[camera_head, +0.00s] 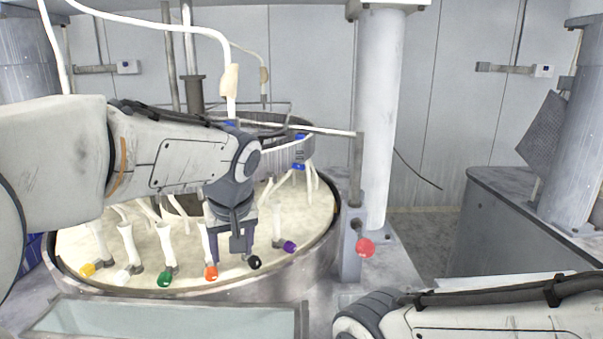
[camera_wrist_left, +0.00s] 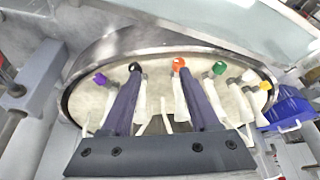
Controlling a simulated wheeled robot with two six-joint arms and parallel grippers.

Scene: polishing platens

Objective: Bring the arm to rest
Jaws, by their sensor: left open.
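My left gripper (camera_head: 232,258) points down over the front of the round platen (camera_head: 130,215), its two dark fingers spread apart with nothing seen between them. In the left wrist view the open fingers (camera_wrist_left: 158,78) reach toward the black knob (camera_wrist_left: 135,66) and the orange knob (camera_wrist_left: 178,62). In the head view the orange knob (camera_head: 211,272) is by the left finger and the black knob (camera_head: 255,262) by the right one. Whether the fingers touch either knob, I cannot tell. My right arm (camera_head: 480,318) shows only in part at lower right; its gripper is out of view.
Along the rim are yellow (camera_head: 88,269), white (camera_head: 122,277), green (camera_head: 165,280) and purple (camera_head: 290,246) knobs. A pale tray (camera_head: 165,318) lies in front. A blue bin (camera_wrist_left: 290,112) shows beside the platen.

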